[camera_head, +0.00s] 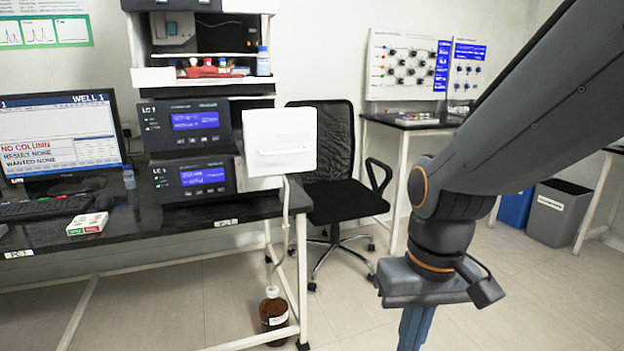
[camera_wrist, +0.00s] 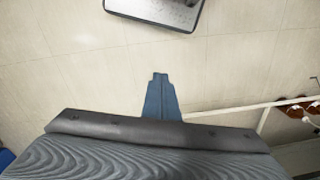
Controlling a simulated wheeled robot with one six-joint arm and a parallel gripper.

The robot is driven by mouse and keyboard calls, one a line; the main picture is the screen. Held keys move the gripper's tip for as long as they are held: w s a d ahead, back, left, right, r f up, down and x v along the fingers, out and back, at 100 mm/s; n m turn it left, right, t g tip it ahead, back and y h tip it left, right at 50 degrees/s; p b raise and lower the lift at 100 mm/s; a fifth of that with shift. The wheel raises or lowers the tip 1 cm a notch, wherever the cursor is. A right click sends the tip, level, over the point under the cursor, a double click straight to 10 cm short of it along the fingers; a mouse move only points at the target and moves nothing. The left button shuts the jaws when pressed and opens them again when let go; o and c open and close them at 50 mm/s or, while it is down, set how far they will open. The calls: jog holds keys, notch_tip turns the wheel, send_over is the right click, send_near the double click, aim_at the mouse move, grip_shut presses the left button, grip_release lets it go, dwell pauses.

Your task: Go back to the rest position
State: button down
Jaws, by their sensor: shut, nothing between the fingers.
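My gripper (camera_wrist: 159,82) points down over the bare floor in the wrist view, its blue fingers together with nothing between them. In the head view my arm comes in from the upper right and hangs in front of the floor. The blue gripper (camera_head: 414,330) shows at the bottom edge there, its tips cut off by the frame. It is right of the black bench and touches nothing that I can see.
A black bench (camera_head: 150,222) at left bears a monitor (camera_head: 60,135) and an LC 1 instrument stack (camera_head: 190,150) with a white door panel (camera_head: 280,142). A black office chair (camera_head: 335,195) stands behind. A brown bottle (camera_head: 273,312) is on the floor. Grey (camera_head: 558,212) and blue bins stand at right.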

jog(key=d+r+m+p, duration=0.1)
jog(key=d+r+p, duration=0.3)
jog(key=p, duration=0.8)
notch_tip(320, 180, up, 3)
jog(key=shift+s+d+f+h, duration=0.15)
jog(key=shift+s+d+h, duration=0.15)
jog(key=shift+d, duration=0.1)
jog(key=shift+w, duration=0.1)
